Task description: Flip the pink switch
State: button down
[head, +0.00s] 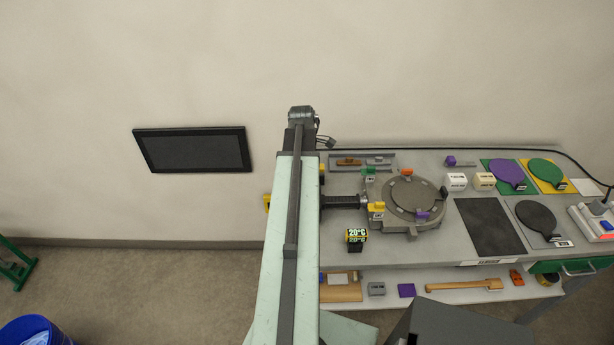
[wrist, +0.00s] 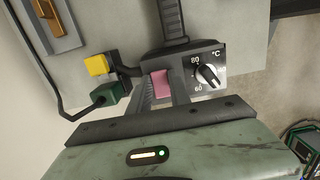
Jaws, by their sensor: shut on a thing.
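The pink switch (wrist: 160,84) shows in the wrist view on the dark face of a control box, left of a dial. My gripper (wrist: 163,88) is at the switch, with its two grey fingers on either side and closed on it. The pale green wrist housing fills the lower part of that view. In the head view my arm hides the switch and the gripper's fingers.
A temperature dial (wrist: 208,75) sits just right of the switch. A yellow block (wrist: 97,65) and a green connector (wrist: 104,99) with a black cable are to the left. In the head view, a round clamp fixture (head: 410,200) stands on the cart right of my arm.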

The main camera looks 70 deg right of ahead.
jog(key=shift+s, duration=0.1)
jog(key=c, duration=1.2)
grip_release()
jog(key=shift+r, duration=0.1)
jog(key=r+p, duration=0.7)
jog(key=p, duration=0.1)
jog(key=shift+w+a+r, duration=0.1)
jog(key=shift+w+r, duration=0.15)
jog(key=shift+r, duration=0.15)
jog(key=shift+f, duration=0.1)
